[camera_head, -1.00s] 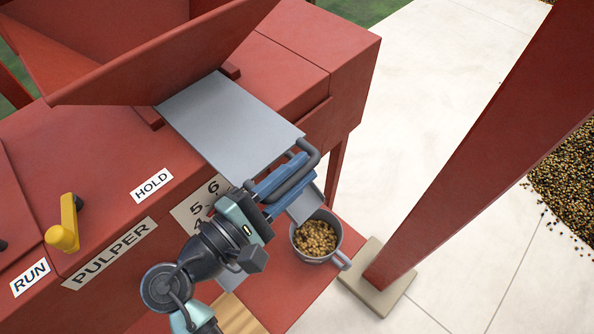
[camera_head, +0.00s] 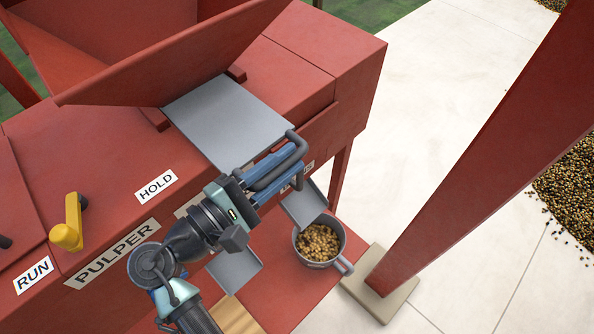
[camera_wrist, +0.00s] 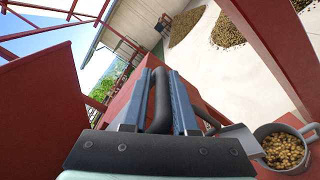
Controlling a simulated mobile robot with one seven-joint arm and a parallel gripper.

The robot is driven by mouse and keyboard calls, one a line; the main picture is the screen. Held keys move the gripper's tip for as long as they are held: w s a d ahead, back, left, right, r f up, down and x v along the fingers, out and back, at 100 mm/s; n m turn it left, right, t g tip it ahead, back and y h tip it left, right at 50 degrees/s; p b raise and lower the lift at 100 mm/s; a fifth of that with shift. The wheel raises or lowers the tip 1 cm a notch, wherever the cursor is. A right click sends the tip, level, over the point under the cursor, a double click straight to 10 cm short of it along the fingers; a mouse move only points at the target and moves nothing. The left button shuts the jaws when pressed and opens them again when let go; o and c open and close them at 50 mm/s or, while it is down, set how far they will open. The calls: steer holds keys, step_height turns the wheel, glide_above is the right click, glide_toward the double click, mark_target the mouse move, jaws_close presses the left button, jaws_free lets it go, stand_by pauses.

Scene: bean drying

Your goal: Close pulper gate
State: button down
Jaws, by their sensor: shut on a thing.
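The pulper gate (camera_head: 228,120) is a flat grey plate sticking out from under the red hopper (camera_head: 170,70), across the top of the red pulper (camera_head: 125,170). A dark grey looped handle (camera_head: 299,140) is at its outer end. My gripper (camera_head: 288,158) is shut on this handle, its blue fingers on either side of the bar. The wrist view shows the dark bar (camera_wrist: 161,102) between the two blue fingers. Part of the plate's outer edge and the number label below are hidden by my gripper.
A grey pot of beans (camera_head: 320,243) stands below a grey chute (camera_head: 304,204) on a red shelf (camera_head: 290,285). A yellow lever (camera_head: 70,228) sits left, between RUN and HOLD labels. A red post (camera_head: 465,160) stands right.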

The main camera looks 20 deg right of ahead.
steer(key=shift+w+a+f, duration=0.1)
steer(key=shift+w+f, duration=0.05)
steer(key=shift+f, duration=0.25)
steer(key=c, duration=0.9)
jaws_free()
steer(key=shift+o, duration=0.5)
steer(key=shift+w, duration=0.1)
steer(key=shift+r, duration=0.25)
steer(key=v, duration=1.3)
